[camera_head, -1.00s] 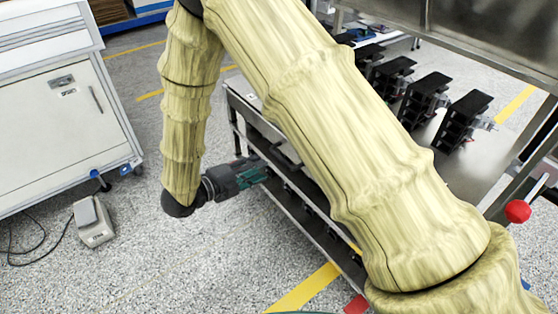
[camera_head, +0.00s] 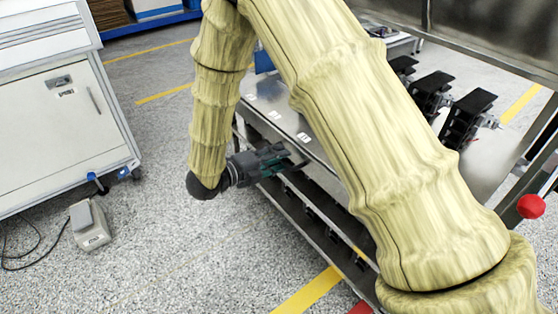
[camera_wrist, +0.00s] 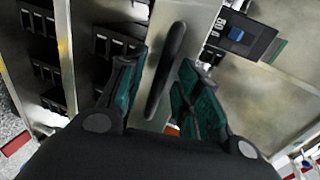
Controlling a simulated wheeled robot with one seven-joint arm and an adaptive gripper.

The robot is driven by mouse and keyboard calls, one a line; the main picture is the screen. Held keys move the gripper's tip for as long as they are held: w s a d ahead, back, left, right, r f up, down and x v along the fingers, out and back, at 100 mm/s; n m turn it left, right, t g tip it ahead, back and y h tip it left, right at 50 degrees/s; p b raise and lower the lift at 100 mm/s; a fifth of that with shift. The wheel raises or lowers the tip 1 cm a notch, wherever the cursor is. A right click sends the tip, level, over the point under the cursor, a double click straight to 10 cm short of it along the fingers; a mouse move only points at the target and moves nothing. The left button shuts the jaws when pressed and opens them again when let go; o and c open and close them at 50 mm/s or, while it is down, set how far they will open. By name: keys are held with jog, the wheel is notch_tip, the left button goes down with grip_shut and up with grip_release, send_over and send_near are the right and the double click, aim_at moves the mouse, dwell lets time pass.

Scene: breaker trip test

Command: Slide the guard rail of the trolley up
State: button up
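The trolley (camera_head: 345,218) stands right of my gripper in the head view, partly hidden behind my arm. In the wrist view, a pale metal strip, probably the guard rail (camera_wrist: 192,42), bears a long black bar handle (camera_wrist: 166,72). My gripper (camera_head: 292,162) is low beside the trolley's side, its fingers pointing at it. In the wrist view my gripper (camera_wrist: 160,80) is open, with a teal-padded finger on each side of the handle. The handle lies between the fingers in the picture, with gaps on both sides; its depth between them is unclear.
Black breaker units (camera_head: 468,118) stand on the metal surface at the right. A red knob (camera_head: 530,206) is at the right edge. A white cabinet (camera_head: 62,120) and a grey foot pedal (camera_head: 90,225) are at the left. Speckled floor between is free.

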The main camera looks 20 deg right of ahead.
jog(key=shift+w+d+f, duration=0.1)
jog(key=shift+w+d, duration=0.05)
jog(key=shift+d, duration=0.3)
grip_shut()
